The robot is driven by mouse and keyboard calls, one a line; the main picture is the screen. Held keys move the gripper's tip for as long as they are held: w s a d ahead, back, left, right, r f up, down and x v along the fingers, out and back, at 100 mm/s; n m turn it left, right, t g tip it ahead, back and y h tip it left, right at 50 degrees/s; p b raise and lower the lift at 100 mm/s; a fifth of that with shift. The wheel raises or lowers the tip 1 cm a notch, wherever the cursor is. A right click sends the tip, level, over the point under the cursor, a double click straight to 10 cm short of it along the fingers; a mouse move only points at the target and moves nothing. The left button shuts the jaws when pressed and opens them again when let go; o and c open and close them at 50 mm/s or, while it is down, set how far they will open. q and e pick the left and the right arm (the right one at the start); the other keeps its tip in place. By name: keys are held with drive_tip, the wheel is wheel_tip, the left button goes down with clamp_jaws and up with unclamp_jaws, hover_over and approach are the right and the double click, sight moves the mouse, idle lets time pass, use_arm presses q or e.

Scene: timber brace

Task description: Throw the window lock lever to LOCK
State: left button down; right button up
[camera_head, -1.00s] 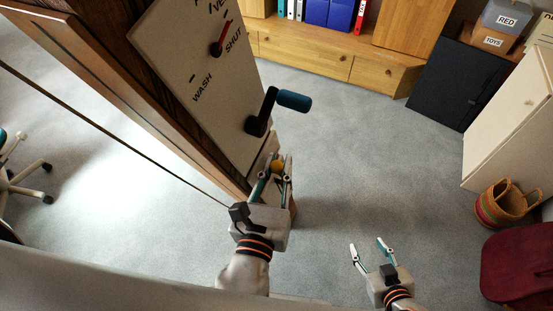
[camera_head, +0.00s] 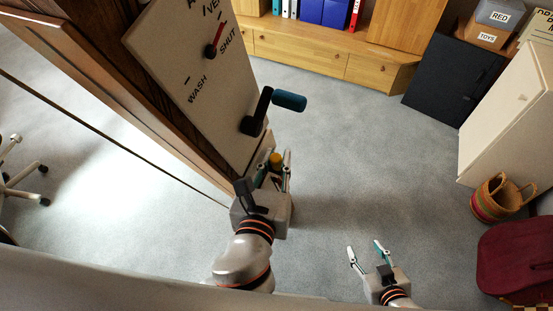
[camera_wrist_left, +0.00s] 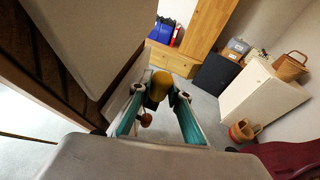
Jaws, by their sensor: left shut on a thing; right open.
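The lever's yellow knob (camera_head: 276,160) shows just below the lower end of the pale panel. In the left wrist view the yellow knob (camera_wrist_left: 160,85) sits between the fingertips. My left gripper (camera_head: 273,170) is shut on this knob, its fingers hiding most of the lever. A small brown ball (camera_wrist_left: 146,119) shows between the fingers, below the knob. No LOCK marking can be read. My right gripper (camera_head: 366,256) is open and empty, low over the floor, away from the panel.
The pale panel (camera_head: 180,90) carries a red pointer (camera_head: 213,48) near SHUT and a black crank with a teal handle (camera_head: 289,102), just above my left gripper. A wooden frame edge runs left of it. Grey floor is free to the right, up to a white cabinet (camera_head: 505,115) and basket (camera_head: 500,198).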

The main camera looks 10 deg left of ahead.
use_arm(q)
drive_tip(key=c, duration=2.1)
unclamp_jaws()
drive_tip(key=shift+w, duration=0.1)
drive_tip(key=shift+c, duration=0.2)
